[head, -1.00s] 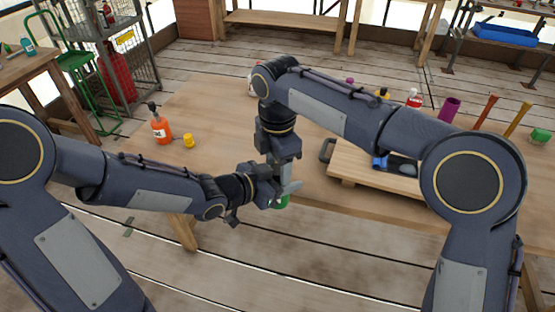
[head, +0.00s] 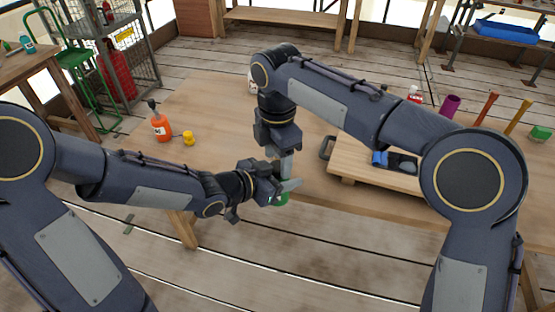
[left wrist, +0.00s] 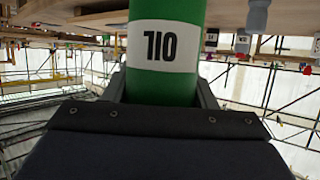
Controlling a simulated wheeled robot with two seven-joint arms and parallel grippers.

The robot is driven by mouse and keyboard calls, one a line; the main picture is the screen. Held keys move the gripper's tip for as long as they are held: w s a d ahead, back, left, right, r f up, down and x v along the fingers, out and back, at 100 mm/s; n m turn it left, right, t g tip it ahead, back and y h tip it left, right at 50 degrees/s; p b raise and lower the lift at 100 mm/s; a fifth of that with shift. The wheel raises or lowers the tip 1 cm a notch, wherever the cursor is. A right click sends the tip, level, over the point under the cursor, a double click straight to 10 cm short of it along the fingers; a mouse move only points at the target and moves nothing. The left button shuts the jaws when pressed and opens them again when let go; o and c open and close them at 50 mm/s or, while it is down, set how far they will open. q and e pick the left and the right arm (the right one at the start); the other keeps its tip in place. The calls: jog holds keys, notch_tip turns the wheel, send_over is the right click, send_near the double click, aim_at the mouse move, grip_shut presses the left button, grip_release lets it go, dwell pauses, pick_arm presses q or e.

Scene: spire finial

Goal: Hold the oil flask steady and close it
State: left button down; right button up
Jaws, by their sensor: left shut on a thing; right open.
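The oil flask is green with a white label; its body fills the middle of the left wrist view (left wrist: 165,80), where the label reads upside down. In the head view only a small green part of the flask (head: 282,200) shows. My left gripper (head: 284,188) is shut around the flask at the table's front edge. My right gripper (head: 287,166) is open, pointing down just above the left gripper. The flask's top and any cap are hidden behind the grippers, so I cannot tell whether a cap is on it.
An orange bottle with a dark top (head: 160,126) and a small yellow thing (head: 188,138) stand at the table's left. A wooden board (head: 362,175) with a blue item (head: 379,158) lies right of the grippers. A purple cylinder (head: 450,106) stands farther right.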

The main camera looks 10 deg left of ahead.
jog(key=shift+r, duration=1.6)
jog(key=o, duration=0.5)
jog(key=shift+o, duration=0.2)
jog(key=shift+r, duration=0.1)
notch_tip(320, 180, up, 7)
jog(key=shift+r, duration=0.15)
jog(key=shift+d, duration=0.1)
